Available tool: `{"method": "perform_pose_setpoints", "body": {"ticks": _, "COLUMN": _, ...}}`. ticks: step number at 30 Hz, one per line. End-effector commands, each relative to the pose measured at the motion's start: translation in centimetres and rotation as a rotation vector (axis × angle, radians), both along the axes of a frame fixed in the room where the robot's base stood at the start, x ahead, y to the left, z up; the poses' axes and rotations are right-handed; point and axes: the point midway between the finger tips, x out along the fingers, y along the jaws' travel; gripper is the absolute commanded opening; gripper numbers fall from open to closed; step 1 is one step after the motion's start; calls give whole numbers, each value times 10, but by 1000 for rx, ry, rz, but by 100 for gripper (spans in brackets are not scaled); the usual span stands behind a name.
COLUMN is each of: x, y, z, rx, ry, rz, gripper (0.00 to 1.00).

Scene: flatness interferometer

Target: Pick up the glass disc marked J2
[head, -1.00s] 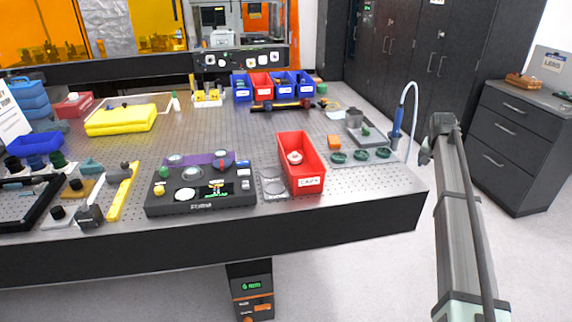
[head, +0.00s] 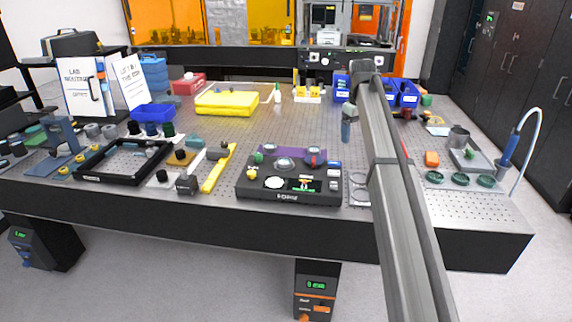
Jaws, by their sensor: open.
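No J2 marking can be read in the head view, so I cannot tell which disc is J2. Two clear round outlines, perhaps glass discs (head: 359,194), lie at the table's front edge, just right of the black control box (head: 289,184) and partly behind my arm. Several dark green round pieces (head: 461,180) sit in a row at the right end of the table. My gripper (head: 346,138) hangs small from the arm's far end, above the table behind the control box. It is open and holds nothing that I can see.
My arm hides most of the red bin area. A yellow case (head: 227,103) lies at the back, a black frame (head: 124,160) at left, and a yellow bar (head: 217,168) left of the box. Blue bins (head: 408,94) stand behind. The perforated tabletop (head: 270,124) is clear mid-table.

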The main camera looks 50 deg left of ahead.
Motion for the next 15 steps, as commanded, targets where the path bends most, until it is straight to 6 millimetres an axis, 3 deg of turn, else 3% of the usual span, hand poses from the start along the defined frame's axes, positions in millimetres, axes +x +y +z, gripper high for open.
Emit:
{"method": "perform_pose_setpoints", "body": {"ticks": 1, "x": -26, "y": 25, "z": 7, "rx": -12, "ry": 11, "rz": 78, "gripper": 84}}
{"method": "perform_pose_setpoints", "body": {"ticks": 3, "x": -60, "y": 51, "z": 14, "rx": -29, "ry": 26, "rz": 186, "gripper": 84}}
{"method": "perform_pose_setpoints", "body": {"ticks": 9, "x": -142, "y": 104, "z": 32, "rx": -65, "ry": 61, "rz": 435, "gripper": 84}}
{"method": "perform_pose_setpoints", "body": {"ticks": 15, "x": -181, "y": 124, "z": 39, "rx": -83, "ry": 78, "rz": 553, "gripper": 84}}
